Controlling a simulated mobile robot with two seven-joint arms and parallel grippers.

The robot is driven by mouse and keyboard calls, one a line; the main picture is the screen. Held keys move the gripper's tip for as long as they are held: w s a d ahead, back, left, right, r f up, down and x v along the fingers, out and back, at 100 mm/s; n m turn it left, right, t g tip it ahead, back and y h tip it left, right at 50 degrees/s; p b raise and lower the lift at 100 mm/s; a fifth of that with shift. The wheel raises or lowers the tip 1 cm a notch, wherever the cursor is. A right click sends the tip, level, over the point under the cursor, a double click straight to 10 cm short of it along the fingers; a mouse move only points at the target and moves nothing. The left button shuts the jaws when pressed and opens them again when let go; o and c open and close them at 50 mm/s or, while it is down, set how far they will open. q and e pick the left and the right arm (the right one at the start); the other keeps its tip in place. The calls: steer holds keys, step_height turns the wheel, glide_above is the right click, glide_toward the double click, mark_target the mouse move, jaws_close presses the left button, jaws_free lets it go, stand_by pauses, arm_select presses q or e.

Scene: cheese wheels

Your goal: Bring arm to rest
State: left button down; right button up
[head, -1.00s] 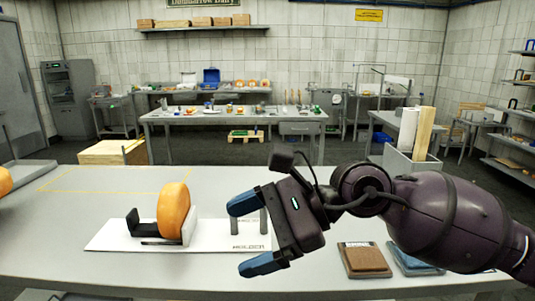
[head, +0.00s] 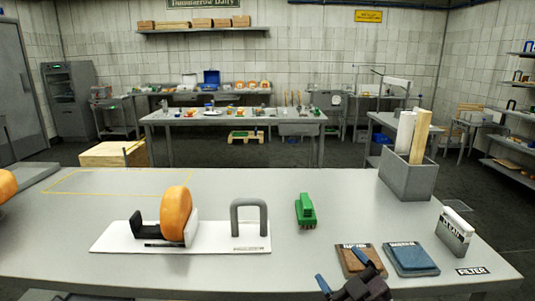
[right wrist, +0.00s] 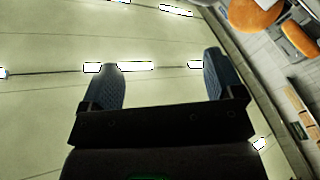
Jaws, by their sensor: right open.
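My right gripper (head: 340,269) is low at the front edge of the table in the head view, its two blue fingers apart with nothing between them. In the right wrist view my right gripper (right wrist: 160,66) also shows open and empty, with the pale ceiling and its lights behind the fingers. Most of the right arm is below the head view. My left gripper does not show.
An orange cheese wheel (head: 176,214) stands in a holder on a white board (head: 115,238) with a grey handle (head: 249,205). A green brush (head: 305,211), brown pad (head: 357,262), blue pad (head: 411,258) and grey bin (head: 400,180) are on the table.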

steer(key=s+d+f+m+g+h, duration=0.1)
steer(key=s+d+f+m+h, duration=0.2)
steer(key=f, duration=0.4)
steer(key=s+d+f+m+g+h, duration=0.1)
steer(key=s+d+f+m+g, duration=0.2)
steer(key=s+f, duration=0.35)
steer(key=s+d+f+m+g+h, duration=0.1)
steer(key=s+d+f+m, duration=0.1)
steer(key=s+f, duration=0.4)
steer(key=s+d+f+m+g+h+p, duration=0.1)
steer(key=s+d+f, duration=0.3)
steer(key=s, duration=0.7)
steer(key=shift+f+m+g+h, duration=0.4)
steer(key=shift+f+h, duration=0.2)
steer(key=shift+f, duration=0.35)
